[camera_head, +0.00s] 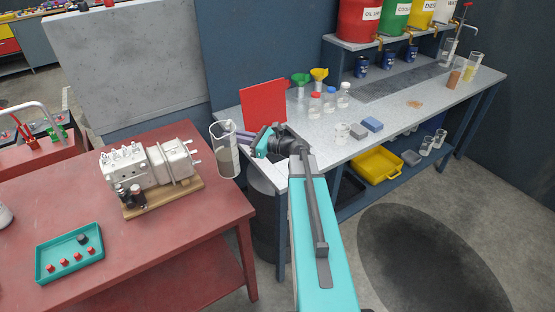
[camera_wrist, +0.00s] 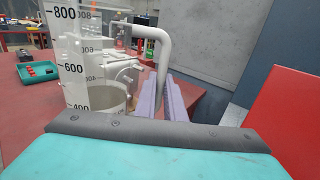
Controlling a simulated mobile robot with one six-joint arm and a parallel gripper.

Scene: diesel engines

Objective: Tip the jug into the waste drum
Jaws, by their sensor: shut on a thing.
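The clear jug (camera_head: 226,152) has graduation marks and greyish contents in its lower part. It is held in the air, close to upright, in the gap between the red table and the metal bench. My gripper (camera_head: 245,139) is shut on its handle. In the wrist view the jug (camera_wrist: 80,50) shows numbers down its side, and its white handle (camera_wrist: 164,50) is by the purple fingers (camera_wrist: 172,100). A dark drum (camera_head: 266,222), apparently the waste drum, stands on the floor below, slightly right of the jug. The bench and my arm partly hide it.
The red table (camera_head: 190,235) on the left carries a pale engine pump (camera_head: 150,165) on a wooden board and a teal tray (camera_head: 70,253). The metal bench (camera_head: 400,125) on the right holds a red panel (camera_head: 264,103), bottles and funnels near the jug.

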